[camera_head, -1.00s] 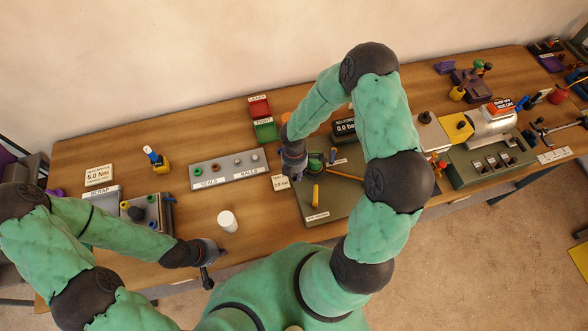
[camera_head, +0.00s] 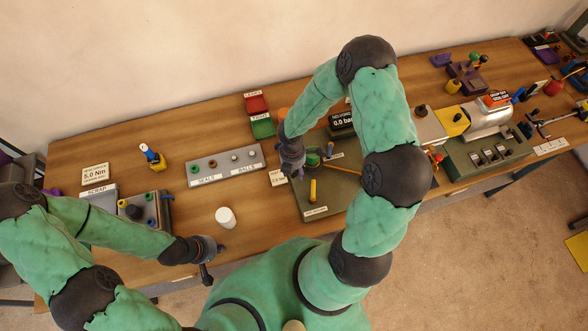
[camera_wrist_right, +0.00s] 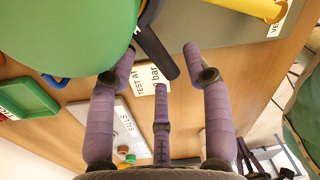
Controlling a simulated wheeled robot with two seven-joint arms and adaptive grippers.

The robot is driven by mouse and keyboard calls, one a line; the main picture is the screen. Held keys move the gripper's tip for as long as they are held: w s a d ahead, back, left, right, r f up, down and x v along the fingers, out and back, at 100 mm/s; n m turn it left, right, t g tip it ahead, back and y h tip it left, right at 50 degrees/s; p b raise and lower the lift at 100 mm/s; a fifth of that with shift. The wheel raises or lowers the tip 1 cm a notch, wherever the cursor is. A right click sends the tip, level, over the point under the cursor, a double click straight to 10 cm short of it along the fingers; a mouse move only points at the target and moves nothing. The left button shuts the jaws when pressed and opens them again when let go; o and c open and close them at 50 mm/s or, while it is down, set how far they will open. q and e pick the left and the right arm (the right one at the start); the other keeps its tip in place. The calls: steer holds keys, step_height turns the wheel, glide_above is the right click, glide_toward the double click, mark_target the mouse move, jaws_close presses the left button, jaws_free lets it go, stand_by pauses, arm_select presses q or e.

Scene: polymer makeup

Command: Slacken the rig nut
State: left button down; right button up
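The test rig (camera_head: 331,206) is a dark green plate on the bench, with a round green part (camera_head: 313,160) and a yellow handle (camera_head: 313,190). My right gripper (camera_head: 294,170) is at the rig's left side, beside the round green part. In the right wrist view my right gripper (camera_wrist_right: 155,72) has its purple fingers spread. A large green rounded body (camera_wrist_right: 65,35) and a dark rod (camera_wrist_right: 157,47) lie just beyond the fingertips; contact cannot be told. I cannot make out the rig nut for certain. My left gripper (camera_head: 212,258) is over the front bench edge; its fingers are unclear.
A white cup (camera_head: 226,218) stands near my left gripper. A grey seals-and-balls tray (camera_head: 225,167), red bin (camera_head: 256,103) and green bin (camera_head: 263,127) lie left of the rig. A pressure readout (camera_head: 343,121) stands behind it. Bare wood lies around the cup.

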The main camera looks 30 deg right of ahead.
step_height(320, 180, up, 12)
steer(key=shift+w, duration=0.35)
stand_by(0.4)
steer(key=shift+a, duration=0.1)
stand_by(0.4)
